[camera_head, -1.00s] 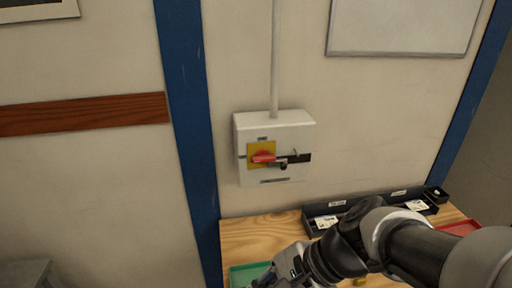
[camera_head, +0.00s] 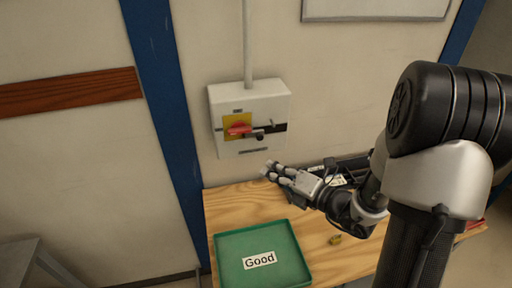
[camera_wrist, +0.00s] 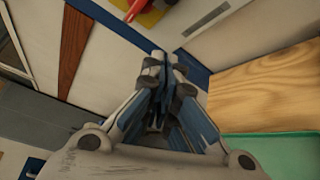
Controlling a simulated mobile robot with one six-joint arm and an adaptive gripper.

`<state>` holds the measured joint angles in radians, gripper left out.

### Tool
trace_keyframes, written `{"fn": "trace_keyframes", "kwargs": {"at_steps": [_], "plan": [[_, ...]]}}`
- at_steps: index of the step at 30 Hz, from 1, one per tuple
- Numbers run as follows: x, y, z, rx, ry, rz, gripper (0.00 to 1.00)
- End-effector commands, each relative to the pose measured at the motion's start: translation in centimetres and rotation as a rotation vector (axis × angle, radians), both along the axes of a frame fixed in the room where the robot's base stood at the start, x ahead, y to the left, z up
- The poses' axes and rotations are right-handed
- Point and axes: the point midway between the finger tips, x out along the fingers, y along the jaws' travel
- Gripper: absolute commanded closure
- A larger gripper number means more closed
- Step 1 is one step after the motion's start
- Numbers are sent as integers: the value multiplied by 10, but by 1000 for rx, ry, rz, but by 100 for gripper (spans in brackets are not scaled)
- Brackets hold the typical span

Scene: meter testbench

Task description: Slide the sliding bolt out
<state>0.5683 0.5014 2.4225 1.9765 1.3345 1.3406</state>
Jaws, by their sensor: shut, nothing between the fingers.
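The white switch box (camera_head: 222,102) hangs on the wall at the end of a conduit. It carries a yellow plate (camera_head: 231,120) with a red handle (camera_head: 239,129). A dark sliding bolt (camera_head: 276,128) lies across the box's front right of the handle, with a small dark knob below it; its exact position is too small to tell. My gripper (camera_head: 268,172) is shut and empty, just below the box's lower right edge and apart from it. In the wrist view my gripper (camera_wrist: 162,62) points toward the wall, with part of the red handle (camera_wrist: 135,8) at the top edge; the bolt is out of view.
A wooden bench (camera_head: 225,206) stands below the box, with a green tray labelled Good (camera_head: 232,243) at its front left. A dark bin (camera_head: 345,168) at the bench's back is partly hidden by my arm. A small yellow piece (camera_head: 335,239) lies on the bench. The wall before the box is clear.

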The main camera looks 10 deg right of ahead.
Motion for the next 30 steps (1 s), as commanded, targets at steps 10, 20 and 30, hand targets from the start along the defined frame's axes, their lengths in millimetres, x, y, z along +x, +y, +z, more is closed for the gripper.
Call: {"fn": "trace_keyframes", "kwargs": {"at_steps": [10,20,30], "plan": [[9,7,-2,-4,-2,6,100],[63,43,-13,-4,-2,9,100],[91,27,0,-5,-4,1,100]]}}
